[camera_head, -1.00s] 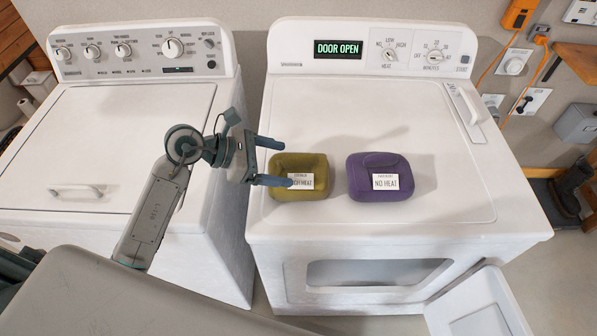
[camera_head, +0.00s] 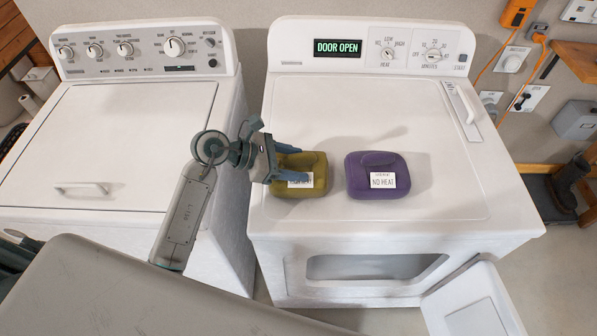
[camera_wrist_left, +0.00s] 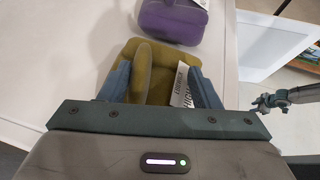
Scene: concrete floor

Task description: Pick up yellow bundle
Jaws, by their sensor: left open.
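The yellow bundle (camera_head: 312,164) is an olive-yellow folded cloth lump with a white label, lying on top of the right-hand machine. My left gripper (camera_head: 290,163) is at its left side, with its fingers reaching over or around the bundle. In the left wrist view the yellow bundle (camera_wrist_left: 160,60) sits between the two open fingers of the left gripper (camera_wrist_left: 160,88), its label near the right finger. I cannot tell whether the fingers touch it. My right gripper is not in the head view; an arm part shows at the right edge of the wrist view.
A purple bundle (camera_head: 372,165) labelled NO HEAT lies just right of the yellow one. The dryer (camera_head: 440,205) has its front door (camera_head: 470,305) open and its display reads DOOR OPEN. A washer (camera_head: 110,130) stands on the left. The dryer top behind the bundles is clear.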

